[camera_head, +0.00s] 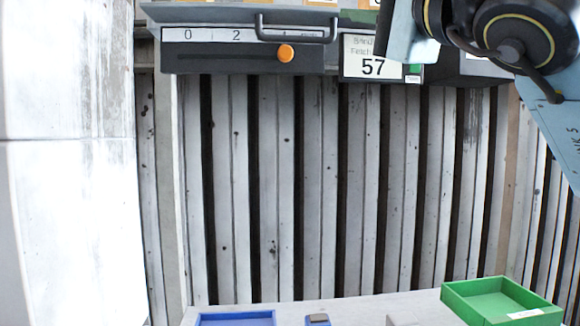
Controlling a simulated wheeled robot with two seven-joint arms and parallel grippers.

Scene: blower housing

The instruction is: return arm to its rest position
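Part of an arm of mine, with dark round joints and pale blue-grey link plates, fills the top right corner. I take it to be my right arm. Its gripper fingers cannot be made out. No part of my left arm or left gripper shows.
A grey panel with a scale and an orange knob (285,53) hangs at the top, under a dark bar handle (296,38). Below, a green tray (470,305) and a blue tray (237,319) stand on a pale surface (360,309).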

